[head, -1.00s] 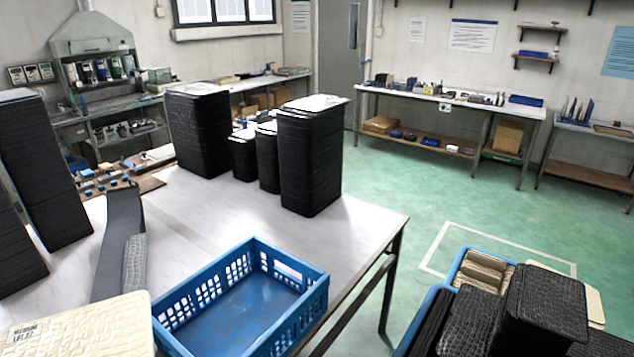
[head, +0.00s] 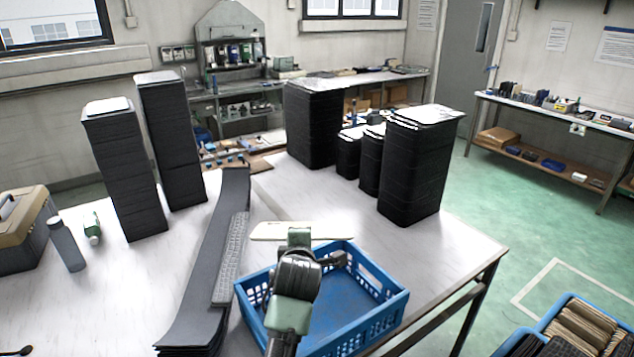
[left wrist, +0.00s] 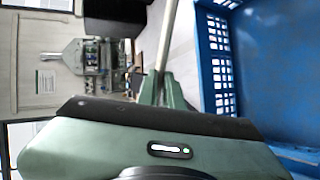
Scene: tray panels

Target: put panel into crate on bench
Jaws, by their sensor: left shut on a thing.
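A thin cream panel (head: 268,231) shows nearly edge-on in the head view, at the far left side of the blue crate (head: 392,309). My left gripper (head: 299,238) is shut on it. In the left wrist view the panel (left wrist: 168,40) is a narrow pale strip between the green fingers (left wrist: 163,92). The crate stands open on the bench (head: 455,243), and its visible floor is bare blue. My arm hides part of the crate. In the left wrist view the crate (left wrist: 212,70) lies to the right of the fingers. My right gripper is out of view.
Long dark strips (head: 205,270) lie stacked left of the crate. Tall black stacks stand at the back left (head: 125,170) and behind the crate (head: 415,165). A bottle (head: 66,245) and toolbox (head: 22,230) sit far left. Another blue crate (head: 520,345) holds panels lower right.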

